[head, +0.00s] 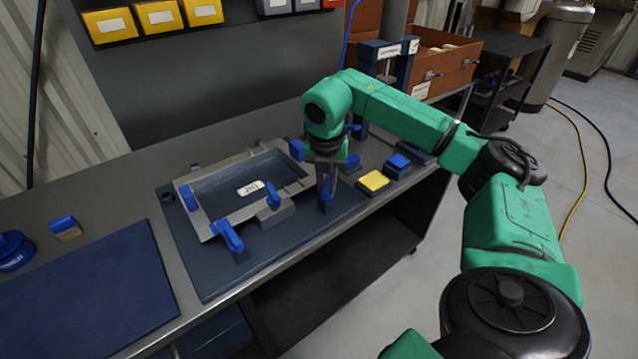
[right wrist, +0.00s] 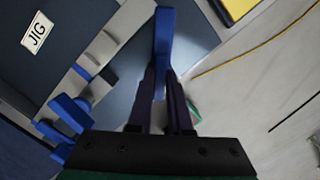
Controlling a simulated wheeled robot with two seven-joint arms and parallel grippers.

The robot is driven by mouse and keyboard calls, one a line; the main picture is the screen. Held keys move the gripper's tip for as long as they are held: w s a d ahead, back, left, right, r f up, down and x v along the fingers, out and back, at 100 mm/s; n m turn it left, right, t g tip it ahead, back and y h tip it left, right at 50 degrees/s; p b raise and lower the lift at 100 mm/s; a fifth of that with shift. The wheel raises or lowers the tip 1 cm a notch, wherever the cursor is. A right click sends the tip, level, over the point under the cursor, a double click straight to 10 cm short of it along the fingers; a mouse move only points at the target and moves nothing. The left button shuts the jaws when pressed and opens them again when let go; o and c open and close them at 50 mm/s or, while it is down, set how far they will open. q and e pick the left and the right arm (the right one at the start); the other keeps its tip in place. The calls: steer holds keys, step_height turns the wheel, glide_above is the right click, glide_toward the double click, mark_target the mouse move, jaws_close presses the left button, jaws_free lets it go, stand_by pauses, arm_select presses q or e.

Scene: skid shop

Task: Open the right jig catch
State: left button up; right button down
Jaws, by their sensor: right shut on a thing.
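The jig is a grey metal frame (head: 226,222) with a "JIG" label, lying on a dark base plate (head: 215,285) on the bench. The right jig catch has a blue handle (head: 325,196) at the plate's right side. My right gripper (head: 326,180) points down at it, its fingers shut on the blue handle. In the right wrist view the handle (right wrist: 164,38) stands between the fingertips (right wrist: 161,78) and extends beyond them. The catch's base is mostly hidden. Another blue-handled catch (head: 230,236) is at the frame's front left. My left gripper is out of view.
A yellow-topped block (head: 373,182) and a blue-topped block (head: 398,163) sit right of the catch. A blue mat (head: 85,290) covers the bench's left. Blue clamps (head: 272,196) stand around the frame. The bench's front edge is close.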

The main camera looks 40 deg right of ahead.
steer(key=m+p, duration=0.1)
steer(key=m, duration=0.2)
steer(key=shift+r+g, duration=0.15)
steer(key=shift+g, duration=0.15)
steer(key=shift+m, duration=0.6)
steer(key=shift+m+p, duration=0.55)
steer(key=shift+m, duration=0.25)
steer(key=shift+m+g+p, duration=0.3)
steer(key=shift+m, duration=0.6)
steer(key=shift+w+m, duration=0.1)
steer(key=shift+m, duration=0.5)
steer(key=c, duration=0.8)
jaws_free()
steer(key=shift+o, duration=0.2)
